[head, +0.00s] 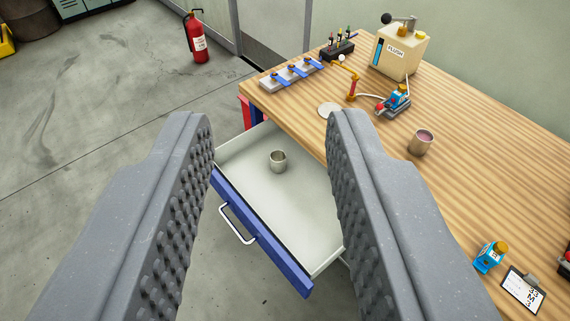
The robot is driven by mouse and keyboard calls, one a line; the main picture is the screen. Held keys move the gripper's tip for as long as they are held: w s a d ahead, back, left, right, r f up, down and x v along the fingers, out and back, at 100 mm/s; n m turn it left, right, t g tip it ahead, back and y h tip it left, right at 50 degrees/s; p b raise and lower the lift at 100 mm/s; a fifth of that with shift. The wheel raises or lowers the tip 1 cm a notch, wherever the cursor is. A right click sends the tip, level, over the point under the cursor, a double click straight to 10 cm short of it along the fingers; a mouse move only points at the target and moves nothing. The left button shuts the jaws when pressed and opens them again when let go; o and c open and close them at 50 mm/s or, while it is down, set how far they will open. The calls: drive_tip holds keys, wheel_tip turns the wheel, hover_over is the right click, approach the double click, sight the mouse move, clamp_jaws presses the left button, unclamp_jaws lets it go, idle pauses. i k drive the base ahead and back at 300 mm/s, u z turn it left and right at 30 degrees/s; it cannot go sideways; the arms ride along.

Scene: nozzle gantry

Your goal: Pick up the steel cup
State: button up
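A small steel cup (278,161) stands upright in the open drawer, near its far left part, and looks empty. A second metal cup (420,142) stands on the wooden table to the right and holds a pinkish content. My gripper (272,125) is open, with its two grey studded fingers wide apart. The cup in the drawer shows between the fingers, apart from both. Nothing is held. The right finger hides part of the drawer and the table edge.
The drawer (255,232) with a blue front is pulled out from the table (475,150). A fire extinguisher (196,38) stands on the floor behind.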

sight(278, 158)
drive_tip(key=z, duration=1.95)
drive_tip(key=k, duration=0.75)
drive_tip(key=u, duration=0.95)
drive_tip(key=i, duration=1)
drive_tip(key=u, duration=0.05)
